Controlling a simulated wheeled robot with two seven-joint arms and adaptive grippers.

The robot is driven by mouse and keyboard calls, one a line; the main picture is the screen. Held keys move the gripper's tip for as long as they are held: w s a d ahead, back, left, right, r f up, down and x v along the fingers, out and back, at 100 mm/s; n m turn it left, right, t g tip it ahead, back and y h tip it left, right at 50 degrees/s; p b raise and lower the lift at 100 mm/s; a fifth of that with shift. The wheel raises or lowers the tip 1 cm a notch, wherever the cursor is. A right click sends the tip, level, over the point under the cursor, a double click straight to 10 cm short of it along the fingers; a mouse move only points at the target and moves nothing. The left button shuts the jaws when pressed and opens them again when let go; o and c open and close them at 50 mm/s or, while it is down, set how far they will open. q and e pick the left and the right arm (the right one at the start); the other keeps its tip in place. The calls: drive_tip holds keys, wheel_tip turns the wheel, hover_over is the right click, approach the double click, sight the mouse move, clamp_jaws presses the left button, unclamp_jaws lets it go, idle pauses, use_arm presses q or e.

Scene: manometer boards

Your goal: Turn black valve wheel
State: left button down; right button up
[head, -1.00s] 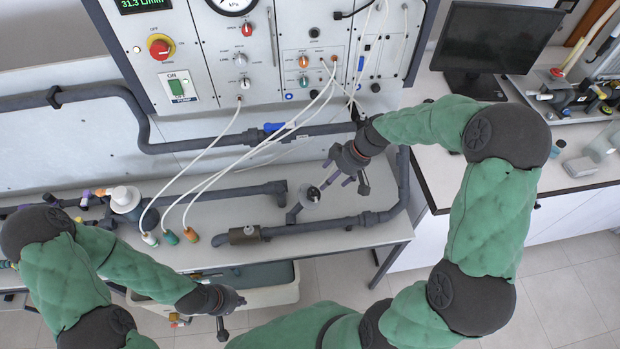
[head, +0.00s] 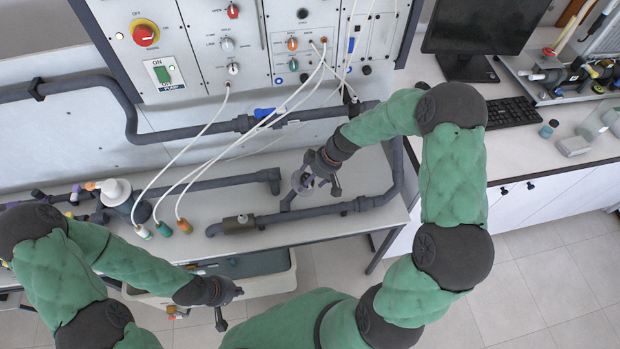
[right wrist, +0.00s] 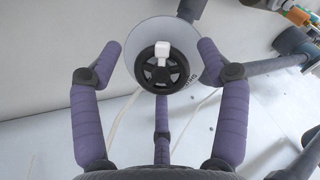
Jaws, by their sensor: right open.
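The black valve wheel (right wrist: 147,73) shows in the right wrist view, spoked, with a white block at its middle, in front of a pale round disc (right wrist: 137,38). My right gripper (right wrist: 162,46) is open. Two purple fingers stand on either side of the wheel with visible gaps, and a third is below it. I see no clear contact. In the head view, my right gripper (head: 322,182) is over the pale disc at the pipe bend and hides the wheel. My left gripper (head: 230,305) hangs low at the left, away from the wheel; its finger opening is unclear.
Dark pipes (head: 305,213) run along the bench around the valve. White hoses (head: 255,130) hang from the control panel (head: 205,50) to fittings on the bench. A monitor (head: 480,30) and keyboard (head: 512,112) are on the right counter. A tub (head: 262,283) sits under the bench.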

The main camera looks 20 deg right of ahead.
drive_tip(key=c, duration=1.1)
drive_tip(key=shift+f+m, duration=0.1)
drive_tip(key=shift+m, duration=0.2)
drive_tip(key=shift+s+f+m+y+b, duration=0.1)
drive_tip(key=shift+m+y+b, duration=0.2)
drive_tip(key=shift+m, duration=0.95)
drive_tip(key=shift+s+m+y+b, duration=0.15)
drive_tip(key=shift+m+y, duration=0.15)
drive_tip(key=shift+m, duration=0.95)
drive_tip(key=shift+a, duration=0.1)
drive_tip(key=o, duration=1.1)
drive_tip(key=shift+w, duration=0.2)
